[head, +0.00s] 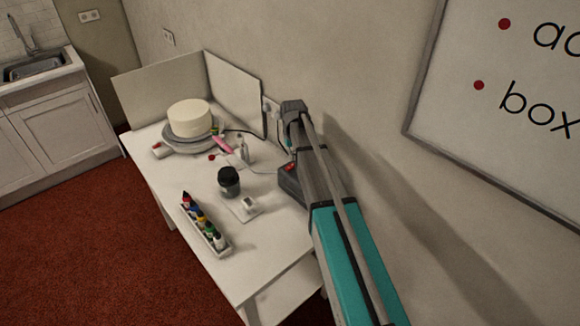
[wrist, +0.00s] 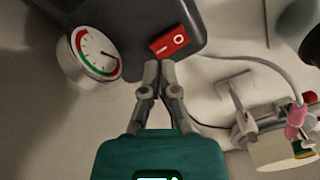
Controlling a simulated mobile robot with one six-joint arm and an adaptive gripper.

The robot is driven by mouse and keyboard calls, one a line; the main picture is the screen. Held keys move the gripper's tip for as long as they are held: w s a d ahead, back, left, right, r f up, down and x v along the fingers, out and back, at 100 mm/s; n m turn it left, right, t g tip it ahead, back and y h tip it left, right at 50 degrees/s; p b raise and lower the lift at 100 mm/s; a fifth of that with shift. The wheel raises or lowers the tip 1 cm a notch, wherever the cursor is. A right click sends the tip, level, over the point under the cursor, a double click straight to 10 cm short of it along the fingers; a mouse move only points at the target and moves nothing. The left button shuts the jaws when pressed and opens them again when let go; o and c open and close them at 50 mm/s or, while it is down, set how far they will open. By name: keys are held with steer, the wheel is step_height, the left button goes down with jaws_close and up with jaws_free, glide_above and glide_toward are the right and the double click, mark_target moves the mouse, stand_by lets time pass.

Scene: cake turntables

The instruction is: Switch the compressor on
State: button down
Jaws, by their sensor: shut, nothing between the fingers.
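The compressor is a dark grey box (head: 289,184) on the table at its right side, partly hidden by my arm in the head view. Its dark body (wrist: 125,20) fills the top of the wrist view. A red rocker switch (wrist: 169,42) with white O and line marks sits on it, and shows as a small red spot in the head view (head: 290,167). A round pressure gauge (wrist: 95,52) is left of the switch. My gripper (wrist: 160,66) is shut and empty, its fingertips just below the switch in the wrist view. Whether they touch it I cannot tell.
A white table (head: 265,262) carries a cake (head: 190,118) on a turntable, a pink airbrush (head: 222,144), a dark-lidded jar (head: 229,182) and a tray of colour bottles (head: 206,229). A pale hose (wrist: 262,62) runs right from the compressor. The wall is close behind.

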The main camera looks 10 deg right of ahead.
mark_target(293, 165)
steer(key=shift+f+b, duration=1.4)
stand_by(1.7)
steer(key=shift+r, duration=0.15)
steer(key=shift+r+p, duration=3.35)
steer(key=shift+p, duration=0.2)
steer(key=s, duration=2.6)
steer(key=shift+s+a, duration=0.15)
steer(key=shift+s, duration=0.25)
steer(key=shift+s, duration=0.1)
